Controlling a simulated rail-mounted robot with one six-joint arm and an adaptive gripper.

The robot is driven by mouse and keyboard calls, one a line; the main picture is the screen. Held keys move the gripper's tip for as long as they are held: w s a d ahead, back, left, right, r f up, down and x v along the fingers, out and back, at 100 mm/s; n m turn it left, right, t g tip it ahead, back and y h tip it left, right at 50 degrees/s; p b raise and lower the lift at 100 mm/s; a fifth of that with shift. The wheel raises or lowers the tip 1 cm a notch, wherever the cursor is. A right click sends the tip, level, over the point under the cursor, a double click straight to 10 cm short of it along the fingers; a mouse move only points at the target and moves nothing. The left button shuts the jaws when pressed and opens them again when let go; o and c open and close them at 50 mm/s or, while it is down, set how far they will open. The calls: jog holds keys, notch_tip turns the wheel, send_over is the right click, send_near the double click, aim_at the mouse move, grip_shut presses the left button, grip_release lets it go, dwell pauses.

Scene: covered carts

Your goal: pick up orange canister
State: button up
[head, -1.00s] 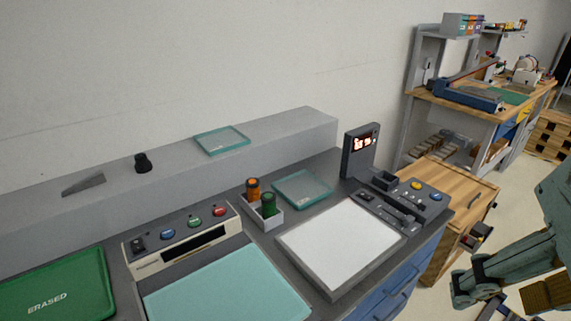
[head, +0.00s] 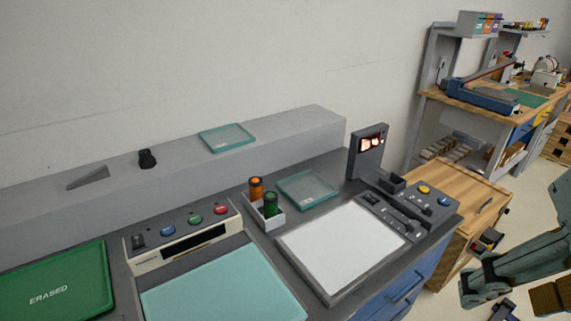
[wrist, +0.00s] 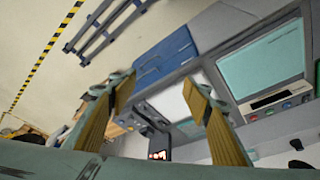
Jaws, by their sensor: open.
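The orange canister (head: 256,188) stands upright in a small white holder (head: 270,223) on the grey bench, in the middle of the head view. A green canister (head: 270,205) stands beside it in the same holder, slightly nearer and to the right. My gripper shows in the wrist view (wrist: 160,105) with its two wooden-looking fingers wide apart and nothing between them. The gripper is away from the bench, with the bench beyond the fingers. I cannot make out the orange canister in the wrist view.
A white panel (head: 340,250) and a glass tray (head: 307,188) lie right of the holder. A control box with coloured buttons (head: 183,238) stands left. A display (head: 368,152) rises at the back right. A grey ledge (head: 290,128) runs behind. A wooden cabinet (head: 465,185) stands right.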

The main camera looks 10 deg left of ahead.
jog(key=w+a+r+n+g+p, duration=0.1)
jog(key=w+a+r+n+p, duration=0.2)
jog(key=w, duration=0.6)
jog(key=w+a+r+p, duration=0.1)
jog(key=w+a+r, duration=0.25)
jog(key=w, duration=0.55)
jog(key=w+a+n+g+p, duration=0.1)
jog(key=w+a+n+p, duration=0.1)
jog(key=w+a, duration=0.5)
jog(key=w+a+n+p, duration=0.15)
jog(key=w+a, duration=0.25)
jog(key=w, duration=0.6)
jog(key=n+g+p, duration=0.2)
jog(key=n+p, duration=0.4)
jog(key=p, duration=0.1)
send_over(256, 180)
notch_tip(256, 180, down, 24)
jog(key=shift+r, duration=0.2)
jog(key=shift+f+m, duration=0.1)
jog(key=shift+m, duration=0.15)
jog(key=shift+f, duration=4.2)
